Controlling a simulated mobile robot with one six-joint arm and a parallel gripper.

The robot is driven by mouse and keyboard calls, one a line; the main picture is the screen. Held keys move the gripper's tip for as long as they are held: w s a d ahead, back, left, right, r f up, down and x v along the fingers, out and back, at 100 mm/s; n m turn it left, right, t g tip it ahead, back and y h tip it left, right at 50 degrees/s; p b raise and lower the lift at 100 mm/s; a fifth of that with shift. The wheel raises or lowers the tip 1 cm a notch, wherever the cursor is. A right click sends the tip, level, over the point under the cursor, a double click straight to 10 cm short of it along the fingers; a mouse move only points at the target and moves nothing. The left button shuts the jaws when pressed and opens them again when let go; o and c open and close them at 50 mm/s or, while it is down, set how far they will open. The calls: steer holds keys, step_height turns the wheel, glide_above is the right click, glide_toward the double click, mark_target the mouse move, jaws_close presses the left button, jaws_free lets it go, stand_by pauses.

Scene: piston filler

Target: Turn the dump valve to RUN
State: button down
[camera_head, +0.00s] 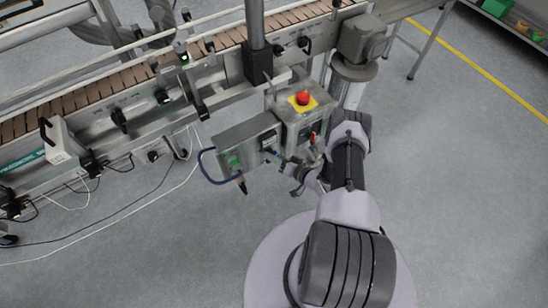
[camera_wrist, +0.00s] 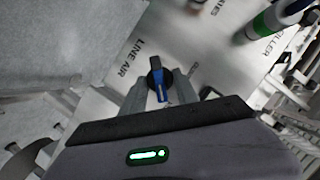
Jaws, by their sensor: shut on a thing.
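The valve handle (camera_wrist: 157,80) is a blue lever on a round dark hub, mounted on a pale panel (camera_wrist: 118,62) by the printed words "LINE AIR". I take it to be the dump valve; no mark reading "dump" or "RUN" is legible. In the wrist view the lever lies nearly lengthwise, its blue end toward me. My gripper (camera_wrist: 159,88) has one finger on each side of the lever and is shut on it. In the head view my gripper (camera_head: 291,170) is at the front of the grey control box (camera_head: 243,143), where the handle is too small to make out.
A red stop button (camera_head: 302,98) on a yellow plate sits above the work spot. A conveyor (camera_head: 130,83) runs behind. A blue hose (camera_head: 206,170) loops at the box's left. A blue, white and green cylinder (camera_wrist: 275,20) stands near the fingers. Floor in front is clear.

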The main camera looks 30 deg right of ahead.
stand_by(0.4)
steer(key=c, duration=0.9)
jaws_free()
steer(key=p+v, duration=0.5)
steer(key=v, duration=1.2)
steer(key=shift+s+d+f, duration=0.1)
steer(key=shift+s, duration=0.1)
